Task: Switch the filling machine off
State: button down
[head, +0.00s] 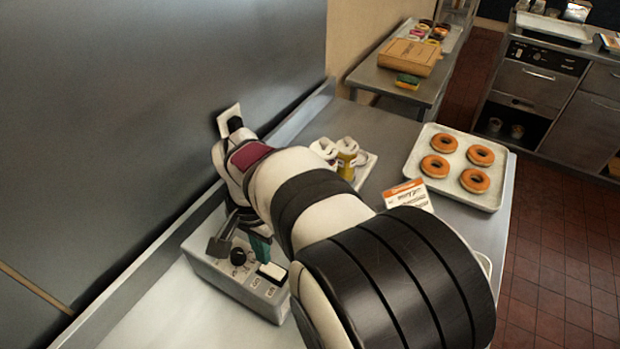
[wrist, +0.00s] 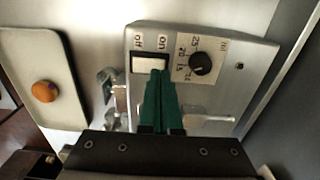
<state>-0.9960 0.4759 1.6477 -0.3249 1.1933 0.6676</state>
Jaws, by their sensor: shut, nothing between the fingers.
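The filling machine (head: 222,280) is a grey metal box on the counter at the lower left. In the wrist view its sloping panel (wrist: 222,62) has a white rocker switch (wrist: 144,64) under the words "off" on the left and "on" on the right. A black dial (wrist: 200,64) with numbers sits right of the switch. My gripper (wrist: 158,74) is shut and empty, its green fingertips over the "on" end of the switch. Whether they touch it, and which way the rocker is tilted, I cannot tell. In the head view the green fingers (head: 261,248) are beside the switch (head: 271,271).
A tray (head: 414,160) of several glazed doughnuts lies at the counter's right. A small tray with jars (head: 346,157) and an orange-and-white card (head: 408,196) stand behind my arm. The grey wall (head: 120,120) rises close on the left. Bare counter (head: 140,325) lies in front.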

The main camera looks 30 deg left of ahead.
aim_at(261, 266)
jog(key=shift+f, duration=0.95)
jog(key=shift+f, duration=0.15)
jog(key=shift+d+r, duration=0.3)
jog(key=shift+d, duration=0.4)
notch_tip(261, 266, up, 14)
jog(key=a, duration=0.2)
jog(key=shift+a, duration=0.2)
